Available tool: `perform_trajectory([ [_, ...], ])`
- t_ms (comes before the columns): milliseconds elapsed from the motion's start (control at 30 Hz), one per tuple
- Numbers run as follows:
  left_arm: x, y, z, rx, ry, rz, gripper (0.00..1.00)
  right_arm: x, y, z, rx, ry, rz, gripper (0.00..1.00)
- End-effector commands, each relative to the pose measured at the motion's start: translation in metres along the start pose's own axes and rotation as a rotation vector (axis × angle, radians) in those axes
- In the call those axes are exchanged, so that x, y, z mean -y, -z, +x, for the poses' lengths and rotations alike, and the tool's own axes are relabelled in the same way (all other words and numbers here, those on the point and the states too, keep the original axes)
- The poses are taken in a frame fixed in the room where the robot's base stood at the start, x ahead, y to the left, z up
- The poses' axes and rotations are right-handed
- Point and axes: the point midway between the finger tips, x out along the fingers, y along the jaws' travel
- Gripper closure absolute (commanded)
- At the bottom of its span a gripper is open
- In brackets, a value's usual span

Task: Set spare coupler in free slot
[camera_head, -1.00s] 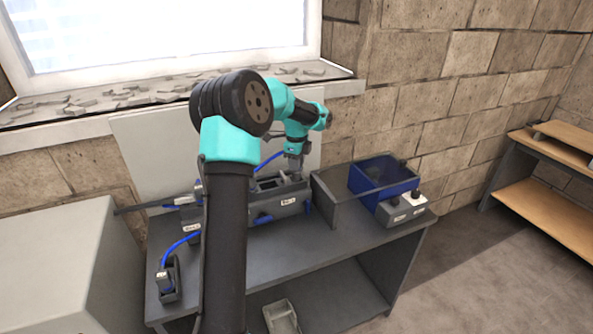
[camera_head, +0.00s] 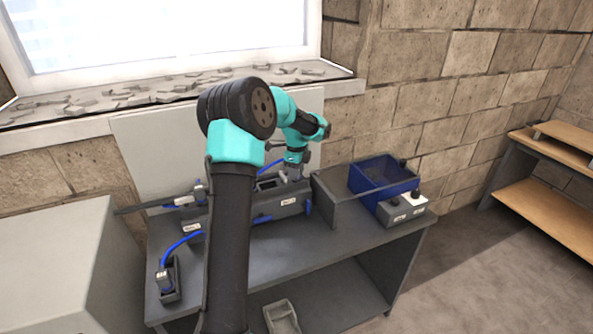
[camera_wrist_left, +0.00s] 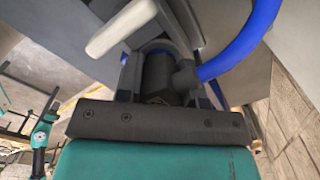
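My left gripper (camera_head: 293,174) is over the right end of a grey slotted block (camera_head: 262,210) on the dark table, in the head view. In the left wrist view a dark coupler (camera_wrist_left: 158,75) sits between the gripper's two fingers (camera_wrist_left: 157,80), which appear closed on it. A blue hose (camera_wrist_left: 238,50) leaves the coupler to the right, and a pale lever (camera_wrist_left: 122,28) stands out to the left. The coupler's lower end and the slot under it are hidden. My right gripper cannot be made out.
A blue bin (camera_head: 384,176) stands right of the block behind a grey divider, with a small control box (camera_head: 403,209) in front. Another hosed fitting (camera_head: 168,279) stands at the table's front left. A grey tray (camera_head: 282,317) lies below. The table front is clear.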

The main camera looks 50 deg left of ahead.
Motion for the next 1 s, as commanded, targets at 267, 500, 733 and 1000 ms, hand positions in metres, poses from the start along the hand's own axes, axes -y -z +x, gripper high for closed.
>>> perform_trajectory([
  [267, 0.000, 0.000, 0.000, 0.000, 0.000, 0.000, 0.43, 0.000, 0.000, 0.000, 0.000, 0.000, 0.000, 0.57],
  [500, 0.000, 0.000, -0.002, 0.000, 0.000, 0.000, 0.43, 0.000, 0.000, 0.000, 0.000, 0.000, 0.000, 0.57],
  [733, 0.000, 0.000, -0.021, 0.000, 0.001, 0.000, 0.43, 0.000, 0.000, 0.000, 0.000, 0.000, 0.000, 0.57],
  [1000, 0.000, 0.000, -0.070, 0.000, 0.003, 0.000, 0.43, 0.000, 0.000, 0.000, 0.000, 0.000, 0.000, 0.57],
])
